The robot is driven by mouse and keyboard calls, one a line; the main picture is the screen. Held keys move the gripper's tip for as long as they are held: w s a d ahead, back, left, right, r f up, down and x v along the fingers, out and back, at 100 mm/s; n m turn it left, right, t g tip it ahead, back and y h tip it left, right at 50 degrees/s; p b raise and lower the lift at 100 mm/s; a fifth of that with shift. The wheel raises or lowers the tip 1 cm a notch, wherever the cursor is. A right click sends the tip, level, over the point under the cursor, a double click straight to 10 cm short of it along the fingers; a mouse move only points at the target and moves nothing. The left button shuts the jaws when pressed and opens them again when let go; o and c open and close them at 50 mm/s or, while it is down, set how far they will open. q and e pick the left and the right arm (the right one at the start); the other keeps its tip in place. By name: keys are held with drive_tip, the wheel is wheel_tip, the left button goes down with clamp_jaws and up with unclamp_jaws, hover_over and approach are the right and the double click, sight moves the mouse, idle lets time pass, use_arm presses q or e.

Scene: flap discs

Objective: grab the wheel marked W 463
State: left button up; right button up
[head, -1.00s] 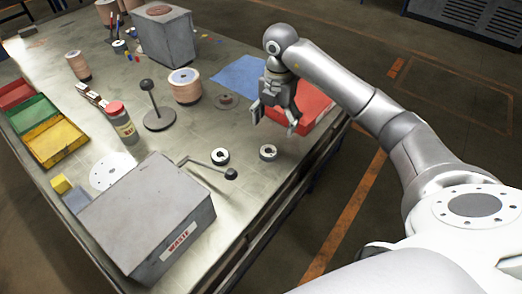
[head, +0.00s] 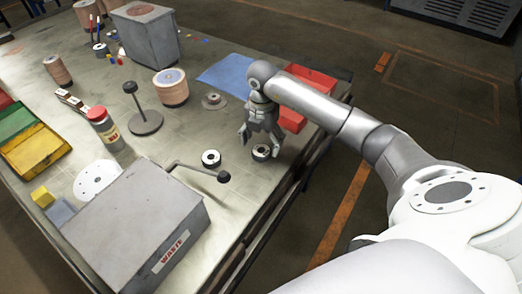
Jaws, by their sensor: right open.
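My right gripper (head: 261,139) is open and points down over the table near its right edge. A small black-and-white wheel (head: 261,153) lies right below its fingertips; I cannot tell whether they touch it. A second similar wheel (head: 211,158) lies to its left, close to the grey waste box. A flat grey disc (head: 214,101) with a raised centre lies farther back. No marking such as W 463 is readable on any of them. My left gripper is not in view.
The grey waste box (head: 140,225) with a crank handle (head: 200,170) stands at the front. A black stand (head: 146,122), a red-capped jar (head: 105,128) and a copper-coloured spool (head: 171,88) stand behind. A blue sheet (head: 226,76) and a red tray (head: 294,120) lie near the gripper.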

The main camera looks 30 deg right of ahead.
sight(261, 150)
drive_tip(key=shift+f+p, duration=0.35)
drive_tip(key=shift+f, duration=1.45)
drive_tip(key=c, duration=1.2)
